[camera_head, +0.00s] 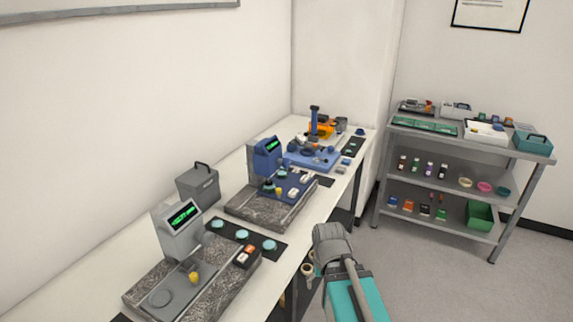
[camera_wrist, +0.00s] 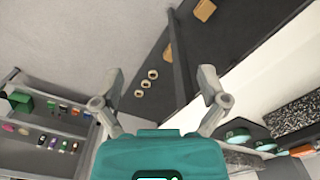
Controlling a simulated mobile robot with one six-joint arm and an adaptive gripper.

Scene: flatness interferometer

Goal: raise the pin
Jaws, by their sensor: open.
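A grey instrument (camera_head: 178,230) with a green-lit display stands on a speckled stone base (camera_head: 222,285) on the near bench. A small yellow part (camera_head: 194,278) stands on its grey plate. A blue instrument (camera_head: 267,158) with a similar display and its own yellow part (camera_head: 278,191) stands farther back. I cannot tell which small part is the pin. My gripper (camera_wrist: 161,82) is open and empty in the wrist view, its fingers spread beside the bench edge. It is apart from both instruments.
Round teal-topped pieces (camera_head: 242,236) lie on a black mat between the instruments. A grey case (camera_head: 198,184) stands against the wall. An orange device (camera_head: 321,126) is at the bench's far end. A stocked grey shelf cart (camera_head: 445,213) stands right. Floor between is clear.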

